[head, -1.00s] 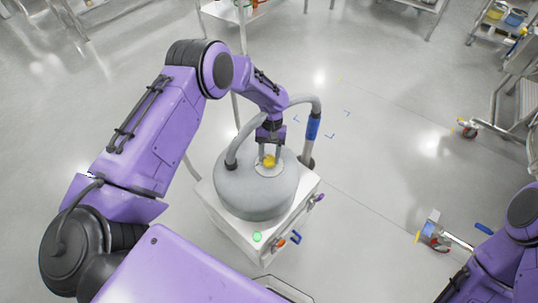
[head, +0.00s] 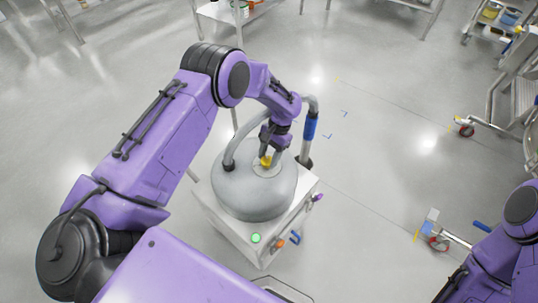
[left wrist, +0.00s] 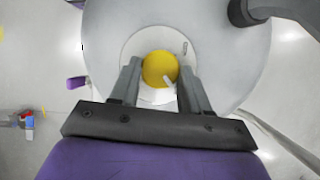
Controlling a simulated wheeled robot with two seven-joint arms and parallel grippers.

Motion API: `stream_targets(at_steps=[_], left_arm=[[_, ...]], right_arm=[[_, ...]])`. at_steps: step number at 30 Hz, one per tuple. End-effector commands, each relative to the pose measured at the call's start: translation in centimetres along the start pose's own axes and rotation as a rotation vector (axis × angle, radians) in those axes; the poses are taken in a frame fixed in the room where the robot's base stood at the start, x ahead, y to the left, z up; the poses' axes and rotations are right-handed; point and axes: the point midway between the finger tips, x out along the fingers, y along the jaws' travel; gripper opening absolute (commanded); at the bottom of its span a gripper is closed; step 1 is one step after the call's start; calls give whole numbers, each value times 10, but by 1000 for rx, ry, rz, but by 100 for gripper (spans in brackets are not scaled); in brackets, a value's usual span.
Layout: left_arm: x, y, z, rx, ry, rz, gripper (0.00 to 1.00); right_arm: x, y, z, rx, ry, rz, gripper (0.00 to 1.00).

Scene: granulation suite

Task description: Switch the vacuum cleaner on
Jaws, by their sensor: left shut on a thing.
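The vacuum cleaner (head: 235,200) has a grey domed top on a white boxy base. A yellow round knob (head: 265,161) sits on a pale disc on top of the dome. My left gripper (head: 268,155) reaches down from above and is shut on the knob. My right arm shows at the lower right, but its gripper is out of view.
The base front carries a green round lamp or button (head: 256,238), an orange part (head: 279,244), a blue part (head: 295,237) and a purple part (head: 318,197). A grey hose with a blue section (head: 310,128) rises behind the dome. Racks stand at the back; the floor right of the cleaner is mostly clear.

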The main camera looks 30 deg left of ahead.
Motion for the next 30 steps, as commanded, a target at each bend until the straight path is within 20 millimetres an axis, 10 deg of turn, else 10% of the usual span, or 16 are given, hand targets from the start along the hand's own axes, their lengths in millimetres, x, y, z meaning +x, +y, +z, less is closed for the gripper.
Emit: stream_targets(at_steps=[13, 14, 16, 30], left_arm=[[-2, -1, -1, 8, 6, -5, 16], [-2, -1, -1, 8, 5, -5, 56], [-2, -1, -1, 8, 5, -5, 72], [-32, 0, -2, 7, 7, -5, 72]], right_arm=[[0, 0, 0, 0, 0, 0, 0], [0, 0, 0, 0, 0, 0, 0], [0, 0, 0, 0, 0, 0, 0], [5, 0, 2, 0, 0, 0, 0]])
